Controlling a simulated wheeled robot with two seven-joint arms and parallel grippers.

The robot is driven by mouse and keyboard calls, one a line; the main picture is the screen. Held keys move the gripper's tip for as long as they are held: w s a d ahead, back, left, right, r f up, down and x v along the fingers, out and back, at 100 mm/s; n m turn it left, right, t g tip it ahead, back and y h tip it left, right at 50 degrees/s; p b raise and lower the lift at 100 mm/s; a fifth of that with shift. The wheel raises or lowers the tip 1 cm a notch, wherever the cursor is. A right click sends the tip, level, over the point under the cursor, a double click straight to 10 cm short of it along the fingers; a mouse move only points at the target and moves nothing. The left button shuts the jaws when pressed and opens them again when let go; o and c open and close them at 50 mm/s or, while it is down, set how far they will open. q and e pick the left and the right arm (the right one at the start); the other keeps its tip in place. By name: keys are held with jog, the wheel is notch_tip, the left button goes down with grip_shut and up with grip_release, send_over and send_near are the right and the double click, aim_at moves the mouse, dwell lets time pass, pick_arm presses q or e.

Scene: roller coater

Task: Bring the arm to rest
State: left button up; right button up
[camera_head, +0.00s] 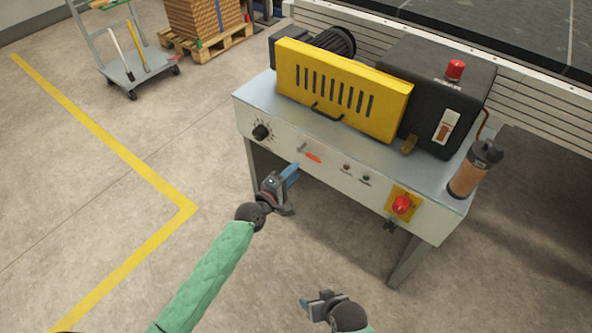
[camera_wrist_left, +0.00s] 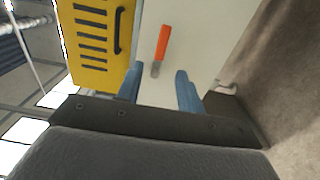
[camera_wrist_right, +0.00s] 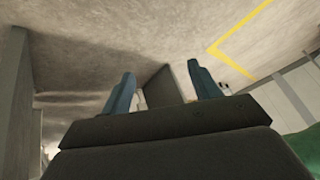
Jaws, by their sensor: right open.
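My left gripper (camera_head: 291,174) is in front of the machine's light front panel, to the lower left of an orange-handled lever (camera_head: 313,157). In the left wrist view its two blue fingers (camera_wrist_left: 158,88) are apart with nothing held between them. The orange lever (camera_wrist_left: 163,45) with its metal end shows on the panel beyond the fingertips. My right gripper (camera_head: 305,304) is low at the bottom of the head view, clear of the machine. In the right wrist view its blue fingers (camera_wrist_right: 162,85) are apart and empty, over floor.
The machine (camera_head: 255,103) carries a yellow guard (camera_head: 345,90), a black knob (camera_head: 261,132), a red button (camera_head: 401,204) and a dark-topped canister (camera_head: 466,182) at its right edge. A trolley (camera_head: 133,72) and a pallet of boxes (camera_head: 205,45) stand behind left. The left floor is open.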

jog(key=shift+r, duration=0.2)
pick_arm(q)
jog(key=shift+m, duration=0.3)
pick_arm(e)
jog(key=shift+d, duration=0.1)
pick_arm(q)
jog(key=s+d+f+m+g, duration=0.3)
jog(key=s+f+m+g, duration=0.15)
jog(key=m, duration=0.35)
jog(key=s+a+r+m+g+y+p, duration=0.3)
jog(key=s+a+r+y, duration=0.2)
jog(key=s+a, duration=0.5)
jog(key=s+a+r+m+g+y+p, duration=0.25)
jog(key=s+a+r+y, duration=0.2)
jog(key=s, duration=0.85)
jog(key=s+f+g+p, duration=0.2)
jog(key=s+p, duration=0.1)
jog(key=s, duration=0.6)
jog(key=shift+a+n+h, duration=0.2)
jog(key=shift+n+h, duration=0.15)
pick_arm(e)
jog(key=s+d+r+g+h, duration=0.1)
jog(key=d+r, duration=0.3)
jog(key=r, duration=0.6)
jog(key=s+d+r+g+h, duration=0.1)
jog(key=s+d+r+g, duration=0.1)
jog(key=r, duration=0.9)
jog(key=shift+s+d, duration=0.5)
jog(key=shift+d, duration=0.5)
